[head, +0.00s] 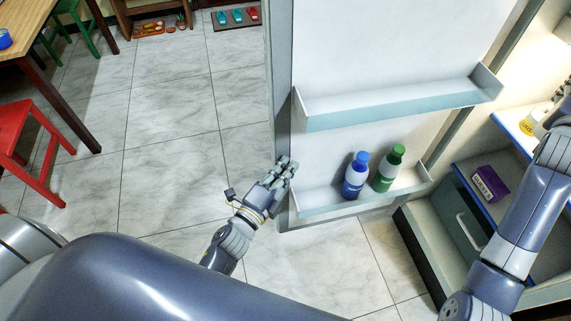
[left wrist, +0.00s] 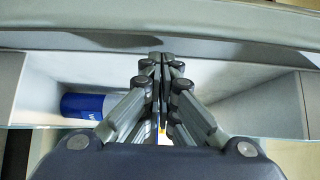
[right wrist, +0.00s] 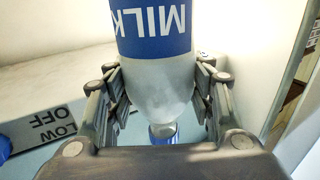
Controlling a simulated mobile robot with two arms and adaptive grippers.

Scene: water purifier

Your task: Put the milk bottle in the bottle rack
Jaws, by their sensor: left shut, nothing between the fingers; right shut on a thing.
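The milk bottle (right wrist: 155,95) has a blue label reading MILK, a white neck and a blue cap, in the right wrist view. My right gripper (right wrist: 160,75) is shut on it, a finger on each side. In the head view this gripper is at the far right edge, inside the fridge, mostly cut off. The bottle rack (head: 315,208) is the lower tray on the open fridge door, holding a blue bottle (head: 355,177) and a green bottle (head: 389,168). My left gripper (head: 287,165) is shut and empty at the door's left edge. The left wrist view shows the blue bottle (left wrist: 85,105) beside it.
An upper door rack (head: 400,108) looks empty. Fridge shelves at right hold a purple box (head: 488,183) and a yellow item (head: 533,124). A LOW/OFF control (right wrist: 45,125) shows by the right gripper. A red stool (head: 40,140) and wooden table stand left, with clear tiled floor between.

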